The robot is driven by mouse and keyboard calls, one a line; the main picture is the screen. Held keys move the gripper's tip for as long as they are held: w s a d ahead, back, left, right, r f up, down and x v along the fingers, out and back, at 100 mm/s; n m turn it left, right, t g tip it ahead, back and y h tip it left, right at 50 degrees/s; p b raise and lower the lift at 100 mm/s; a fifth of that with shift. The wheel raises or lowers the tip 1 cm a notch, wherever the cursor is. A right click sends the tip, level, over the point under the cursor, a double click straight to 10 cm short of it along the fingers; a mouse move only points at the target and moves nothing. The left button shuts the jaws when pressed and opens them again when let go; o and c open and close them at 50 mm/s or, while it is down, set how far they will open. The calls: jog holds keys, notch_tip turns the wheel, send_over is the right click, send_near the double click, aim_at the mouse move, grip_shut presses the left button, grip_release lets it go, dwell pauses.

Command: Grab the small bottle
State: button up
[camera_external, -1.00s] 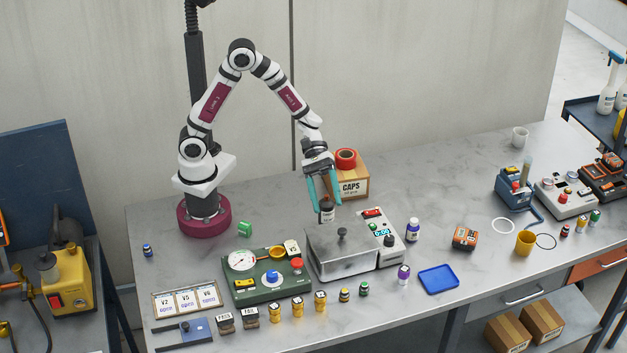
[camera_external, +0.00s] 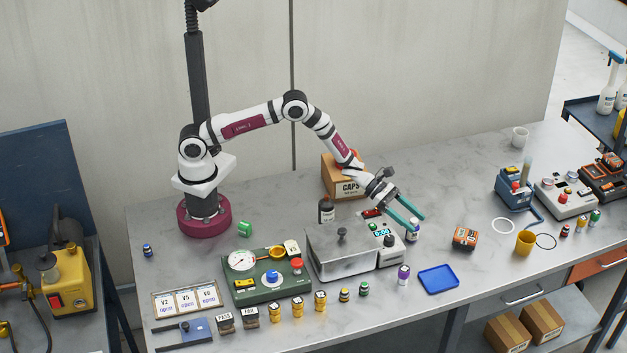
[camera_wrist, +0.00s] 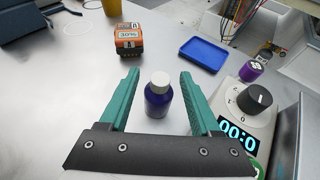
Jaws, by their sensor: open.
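A small dark purple-blue bottle with a white cap stands upright in the wrist view (camera_wrist: 158,96). The bottle also shows in the external view (camera_external: 412,235), right of the steel box, partly behind my fingers. My gripper (camera_external: 418,223) is open, tilted down toward it. In the wrist view the teal fingers of my gripper (camera_wrist: 160,75) lie on either side of the bottle with gaps. A larger dark bottle (camera_external: 327,214) stands behind the steel box.
The steel box (camera_external: 340,262) and its control panel (camera_external: 388,252) are close on the left.

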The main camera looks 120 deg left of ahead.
jog(key=shift+w+f, duration=0.25)
jog(key=shift+w, duration=0.25)
grip_shut()
